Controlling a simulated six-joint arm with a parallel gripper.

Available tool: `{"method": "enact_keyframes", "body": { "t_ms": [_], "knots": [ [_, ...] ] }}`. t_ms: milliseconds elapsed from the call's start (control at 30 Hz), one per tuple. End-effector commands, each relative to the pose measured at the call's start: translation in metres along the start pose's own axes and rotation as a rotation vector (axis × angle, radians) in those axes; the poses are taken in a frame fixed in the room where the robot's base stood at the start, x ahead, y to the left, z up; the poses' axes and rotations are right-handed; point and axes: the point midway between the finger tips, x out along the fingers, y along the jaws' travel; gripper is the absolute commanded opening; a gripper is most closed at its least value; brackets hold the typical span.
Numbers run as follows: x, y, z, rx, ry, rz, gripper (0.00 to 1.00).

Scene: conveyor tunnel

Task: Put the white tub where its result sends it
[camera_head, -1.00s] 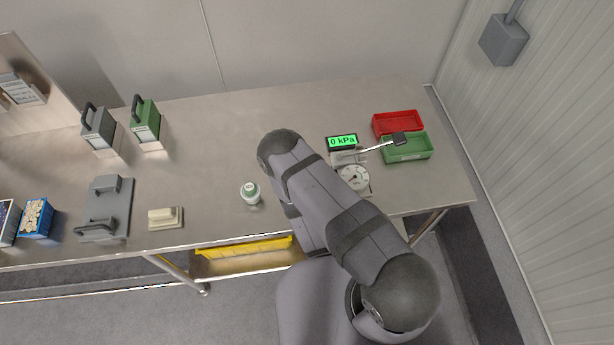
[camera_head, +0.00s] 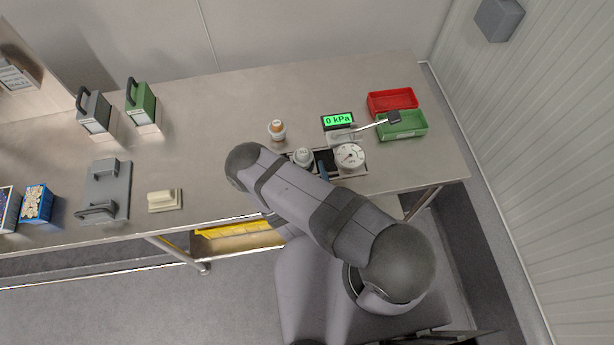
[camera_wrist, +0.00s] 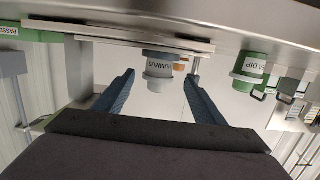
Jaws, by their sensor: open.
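The white tub (camera_head: 303,157) stands upright at the left end of the gauge station (camera_head: 325,158). In the wrist view, which looks upside down, the tub (camera_wrist: 160,68) shows a "HUMMUS" label. My gripper (camera_wrist: 160,79) is open and empty, its blue fingers spread to either side of the tub with gaps. I cannot tell how far the tips reach along it. The display (camera_head: 339,120) reads 0 kPa in green. The green tray (camera_head: 403,134) and the red tray (camera_head: 392,100) lie at the right. A green label beginning "PASSE" (camera_wrist: 16,31) shows in the wrist view.
A green tub (camera_wrist: 247,68) labelled "DIP" is nearby in the wrist view. A metal lever (camera_head: 370,126) reaches towards the green tray. The table's back middle is clear.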

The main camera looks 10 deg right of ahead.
Motion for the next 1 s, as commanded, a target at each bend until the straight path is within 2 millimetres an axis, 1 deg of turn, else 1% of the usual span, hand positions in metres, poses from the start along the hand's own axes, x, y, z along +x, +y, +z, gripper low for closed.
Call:
{"method": "enact_keyframes", "body": {
  "t_ms": [133,367,400,467,867,1000],
  "knots": [
    [-0.01,-0.001,0.002,-0.001,-0.002,-0.004,0.64],
    [-0.016,0.0,0.0,-0.001,0.001,0.0,0.64],
    [-0.017,0.0,0.0,-0.001,0.001,0.0,0.64],
    [-0.017,0.0,0.0,0.0,0.001,0.0,0.59],
    [-0.017,0.0,-0.001,0.003,0.002,0.001,0.59],
    [-0.013,-0.001,-0.01,0.058,0.012,0.018,0.59]
  ]
}}
